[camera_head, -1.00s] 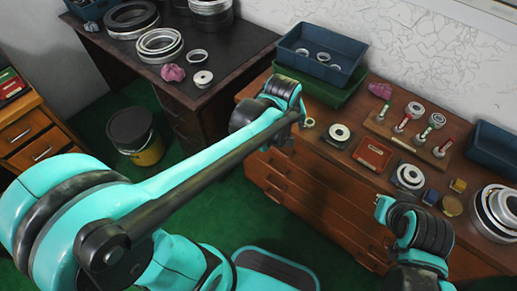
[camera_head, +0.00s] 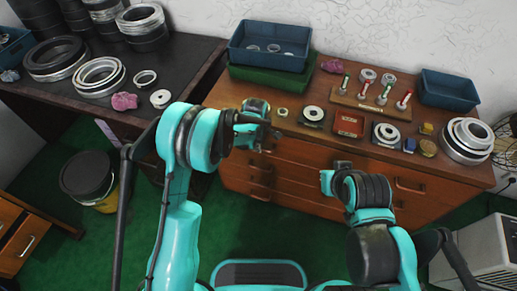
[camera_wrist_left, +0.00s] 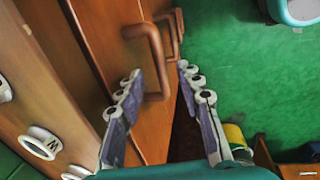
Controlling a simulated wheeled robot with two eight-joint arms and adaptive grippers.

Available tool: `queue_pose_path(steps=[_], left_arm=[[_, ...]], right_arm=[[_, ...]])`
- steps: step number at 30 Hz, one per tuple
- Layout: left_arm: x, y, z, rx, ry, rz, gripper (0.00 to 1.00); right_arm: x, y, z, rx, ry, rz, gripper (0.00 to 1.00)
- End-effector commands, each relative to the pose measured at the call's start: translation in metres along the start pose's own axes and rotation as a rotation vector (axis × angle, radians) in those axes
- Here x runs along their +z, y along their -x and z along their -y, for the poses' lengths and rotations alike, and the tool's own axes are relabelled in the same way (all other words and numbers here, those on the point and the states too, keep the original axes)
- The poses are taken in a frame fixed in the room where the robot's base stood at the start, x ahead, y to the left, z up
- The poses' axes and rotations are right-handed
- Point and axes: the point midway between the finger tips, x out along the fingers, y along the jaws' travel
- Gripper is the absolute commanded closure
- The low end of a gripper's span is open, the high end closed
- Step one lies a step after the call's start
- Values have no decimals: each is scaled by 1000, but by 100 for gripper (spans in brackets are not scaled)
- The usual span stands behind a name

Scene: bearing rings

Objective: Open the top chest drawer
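The brown wooden chest (camera_head: 300,165) stands right of centre in the head view, with drawers and dark handles on its front. My left gripper (camera_head: 268,130) is at the upper left of that front. In the left wrist view my left gripper (camera_wrist_left: 158,75) is open, one finger on each side of a U-shaped drawer handle (camera_wrist_left: 158,62). The handle appears between the fingertips, and the fingers are not closed on it. More handle shows just beyond. My right gripper (camera_head: 335,175) is before the chest's middle; its fingers are too unclear to judge.
The chest top holds a blue bin (camera_head: 270,48) on a green tray, a red box (camera_head: 348,124), bearing rings (camera_head: 386,134) and a second blue bin (camera_head: 448,90). A dark table (camera_head: 60,88) stands left, a bucket (camera_head: 88,178) below it. Green floor is clear in front.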

Motion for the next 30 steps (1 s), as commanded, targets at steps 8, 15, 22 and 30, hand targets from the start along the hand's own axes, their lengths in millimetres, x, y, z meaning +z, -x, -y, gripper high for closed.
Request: queue_pose_path(steps=[8,15,22,30], left_arm=[[0,-37,0,1,-1,0,64],[0,-40,0,1,-1,0,64],[-1,-39,0,1,-1,0,100],[-1,-39,0,1,-1,0,100]], right_arm=[[9,-13,0,0,0,0,100],[9,-13,0,0,0,0,100],[9,-13,0,0,0,0,100],[9,-13,0,0,0,0,100]])
